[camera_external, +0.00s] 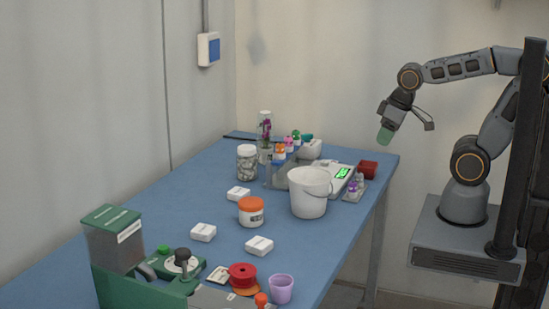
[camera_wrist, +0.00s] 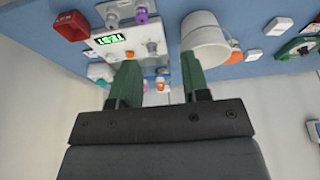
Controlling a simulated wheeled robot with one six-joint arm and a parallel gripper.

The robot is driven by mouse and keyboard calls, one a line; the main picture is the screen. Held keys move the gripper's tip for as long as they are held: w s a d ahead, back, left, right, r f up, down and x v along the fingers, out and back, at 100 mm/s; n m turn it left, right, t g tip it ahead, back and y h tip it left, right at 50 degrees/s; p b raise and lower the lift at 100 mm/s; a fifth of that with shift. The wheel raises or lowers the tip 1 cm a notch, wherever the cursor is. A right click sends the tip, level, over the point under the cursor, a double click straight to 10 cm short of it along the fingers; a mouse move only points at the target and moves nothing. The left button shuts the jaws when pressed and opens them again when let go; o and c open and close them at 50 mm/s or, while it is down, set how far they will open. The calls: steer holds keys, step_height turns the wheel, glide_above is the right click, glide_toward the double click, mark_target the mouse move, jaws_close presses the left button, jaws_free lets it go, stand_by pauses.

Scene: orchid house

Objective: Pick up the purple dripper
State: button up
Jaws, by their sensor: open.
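The purple dripper (camera_external: 352,187) is small, with a purple top, and stands at the right table edge beside the white scale and bucket. In the wrist view its purple top (camera_wrist: 141,16) shows at the top, above the scale and beyond my fingertips. My gripper (camera_external: 384,136) hangs in the air to the right of the table, above and apart from the dripper. In the wrist view my gripper (camera_wrist: 158,72) has its two green fingers apart with nothing held between them. The dripper's lower part is hard to make out.
A white bucket (camera_external: 309,194) stands left of the dripper. The scale (camera_external: 334,182) has a lit green display. A red box (camera_external: 368,169) sits behind it. Several other coloured-top bottles (camera_external: 281,153) stand at the back. A purple cup (camera_external: 281,289) is at the front.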

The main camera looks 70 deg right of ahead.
steer(key=o, duration=0.3)
steer(key=shift+a, duration=0.1)
steer(key=a+f+n+g+p, duration=0.2)
steer(key=a+f+n+g, duration=0.25)
steer(key=a+f, duration=0.2)
steer(key=n+t+h+p, duration=0.1)
steer(key=n+t+h, duration=0.6)
steer(key=n+h, duration=0.85)
glide_toward(354, 184)
steer(key=d+n+y, duration=0.1)
steer(key=d+r+n+y, duration=0.1)
steer(key=w+d+n+y, duration=0.1)
steer(key=shift+d+r+p, duration=0.15)
steer(key=shift+d+p, duration=0.1)
steer(key=shift+p, duration=0.15)
steer(key=shift+p+x, duration=0.55)
steer(key=shift+x, duration=2.5)
